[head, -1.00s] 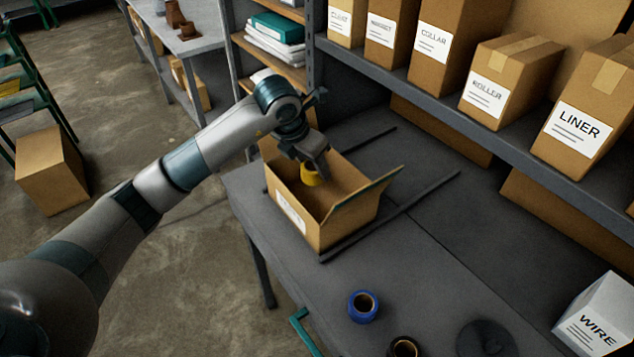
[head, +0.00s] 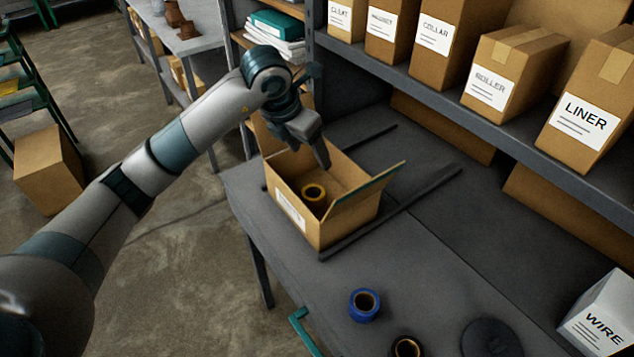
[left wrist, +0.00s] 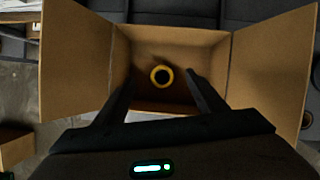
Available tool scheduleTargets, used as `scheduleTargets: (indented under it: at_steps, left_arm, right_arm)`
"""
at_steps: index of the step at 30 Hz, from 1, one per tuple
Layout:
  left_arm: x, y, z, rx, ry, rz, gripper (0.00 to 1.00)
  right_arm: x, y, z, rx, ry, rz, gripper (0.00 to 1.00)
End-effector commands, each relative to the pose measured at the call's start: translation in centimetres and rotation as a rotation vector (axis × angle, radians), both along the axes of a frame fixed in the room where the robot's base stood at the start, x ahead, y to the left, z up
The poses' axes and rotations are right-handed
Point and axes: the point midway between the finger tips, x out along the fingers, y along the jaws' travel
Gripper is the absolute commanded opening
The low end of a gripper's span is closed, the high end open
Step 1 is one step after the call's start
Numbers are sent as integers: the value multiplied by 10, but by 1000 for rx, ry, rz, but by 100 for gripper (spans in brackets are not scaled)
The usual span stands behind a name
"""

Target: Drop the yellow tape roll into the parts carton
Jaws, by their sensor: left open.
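The yellow tape roll (head: 314,195) lies inside the open parts carton (head: 320,232), near its front-left wall. In the left wrist view the yellow tape roll (left wrist: 161,77) shows on the floor of the carton (left wrist: 262,62), hole facing up, beyond my fingers. My left gripper (head: 322,160) is above the carton, open and empty, apart from the roll. Its two fingers (left wrist: 158,82) are spread in the left wrist view. My right gripper is not in view.
A blue tape roll (head: 364,304), a dark roll (head: 407,349) and a black disc (head: 488,338) lie at the bench front. A white WIRE box (head: 598,318) stands at right. A shelf of labelled cartons (head: 585,112) overhangs the back.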

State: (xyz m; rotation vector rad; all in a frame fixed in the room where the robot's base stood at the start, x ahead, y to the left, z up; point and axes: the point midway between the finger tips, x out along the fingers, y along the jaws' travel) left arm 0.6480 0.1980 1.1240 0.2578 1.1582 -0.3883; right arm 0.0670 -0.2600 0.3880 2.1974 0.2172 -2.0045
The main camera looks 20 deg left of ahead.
Motion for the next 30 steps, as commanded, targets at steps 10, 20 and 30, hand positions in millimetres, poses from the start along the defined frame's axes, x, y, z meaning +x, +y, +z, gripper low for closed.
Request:
scheduleTargets:
  at_steps: [10, 20, 30]
  left_arm:
    - [-24, 12, 64, 2, -6, 0, 65]
    - [-40, 19, 107, 1, -2, 1, 65]
    - [-44, 21, 115, 0, 1, 0, 65]
  right_arm:
    - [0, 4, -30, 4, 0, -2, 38]
    - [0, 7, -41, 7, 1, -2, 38]
    - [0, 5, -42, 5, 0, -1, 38]
